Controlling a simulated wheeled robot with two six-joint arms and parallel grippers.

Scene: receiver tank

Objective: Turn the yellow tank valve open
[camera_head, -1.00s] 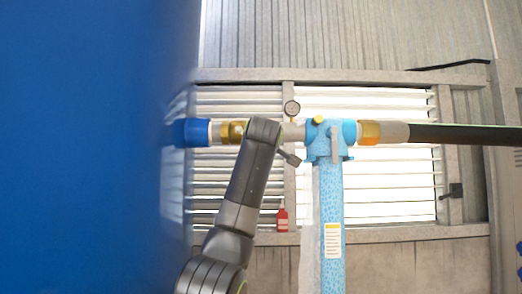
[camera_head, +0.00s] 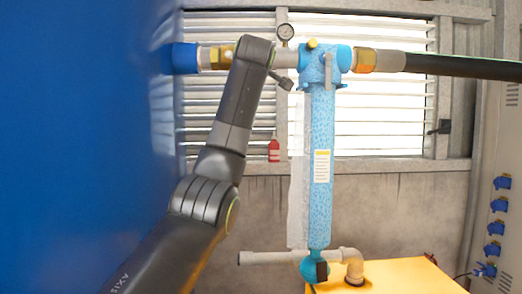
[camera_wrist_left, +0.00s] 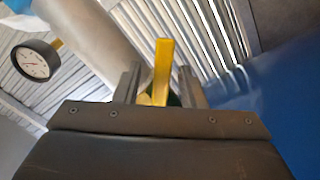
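The yellow valve handle (camera_wrist_left: 163,68) stands upright in the left wrist view, between the two fingers of my left gripper (camera_wrist_left: 160,90). Gaps show on both sides of the handle, so the gripper looks open around it. The handle's lower end is partly hidden by the gripper. In the head view my left arm reaches up to the pipe beside the blue tank (camera_head: 95,110). Its wrist covers the pipe there, and the valve handle cannot be made out. A brass fitting (camera_head: 222,57) shows just left of the wrist. My right gripper is not in view.
A pressure gauge (camera_head: 286,32) sits on the pipe right of the wrist. A light-blue filter column (camera_head: 320,150) hangs right of the arm, above a yellow box (camera_head: 400,277). A black hose (camera_head: 465,67) runs right. A red bottle-shaped object (camera_head: 273,151) is by the louvres.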

